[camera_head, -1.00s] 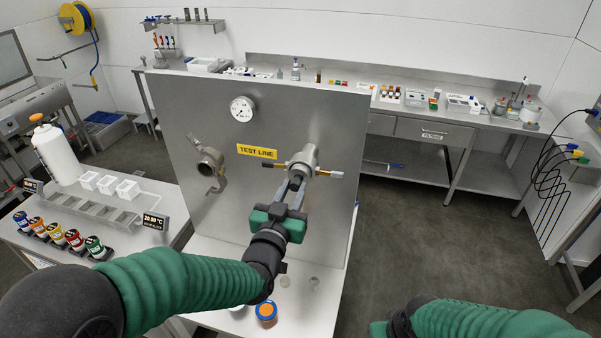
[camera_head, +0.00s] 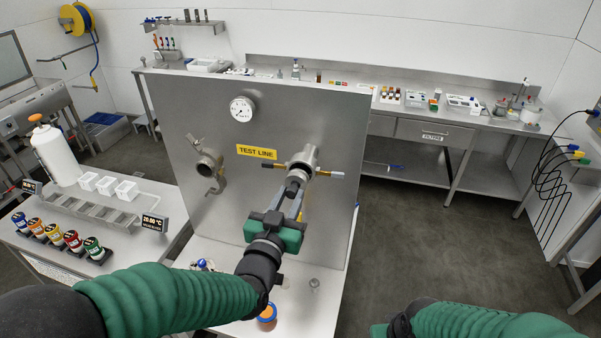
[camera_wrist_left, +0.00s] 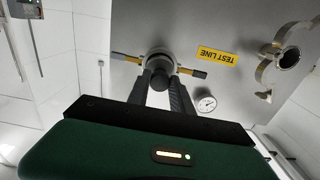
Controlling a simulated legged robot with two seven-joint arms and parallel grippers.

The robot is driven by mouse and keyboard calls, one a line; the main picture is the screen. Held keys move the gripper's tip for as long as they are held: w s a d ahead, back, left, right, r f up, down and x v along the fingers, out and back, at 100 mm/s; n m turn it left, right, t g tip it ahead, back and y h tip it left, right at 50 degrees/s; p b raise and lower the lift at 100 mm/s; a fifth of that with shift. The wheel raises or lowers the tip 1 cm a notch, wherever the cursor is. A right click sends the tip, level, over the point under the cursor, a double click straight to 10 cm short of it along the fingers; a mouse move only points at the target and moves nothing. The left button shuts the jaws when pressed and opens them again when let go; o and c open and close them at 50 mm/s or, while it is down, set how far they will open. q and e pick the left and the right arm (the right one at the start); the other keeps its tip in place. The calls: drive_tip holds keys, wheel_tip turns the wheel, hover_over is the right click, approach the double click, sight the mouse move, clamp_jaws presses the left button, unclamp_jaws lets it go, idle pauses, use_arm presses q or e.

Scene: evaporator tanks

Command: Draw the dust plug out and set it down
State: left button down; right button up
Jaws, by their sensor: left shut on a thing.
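The dark dust plug (camera_head: 292,186) is between the fingertips of my left gripper (camera_head: 294,192), which is shut on it. The plug is in front of the metal port (camera_head: 304,160) on the upright steel panel, beside the yellow TEST LINE label (camera_head: 257,152). In the left wrist view the plug (camera_wrist_left: 159,78) overlaps the port (camera_wrist_left: 158,60), so I cannot tell how wide the gap is. Only the green body of my right gripper (camera_head: 379,329) shows at the bottom edge. Its fingers are out of view.
The steel panel (camera_head: 225,110) carries a gauge (camera_head: 242,109) and a second open port (camera_head: 208,163) with a clamp. Below it, the white bench top (camera_head: 310,310) holds an orange-topped jar (camera_head: 267,312), a small clear item (camera_head: 314,284) and a blue-and-white item (camera_head: 203,265).

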use_arm(q)
drive_tip(key=v, duration=0.5)
drive_tip(key=shift+b, duration=0.35)
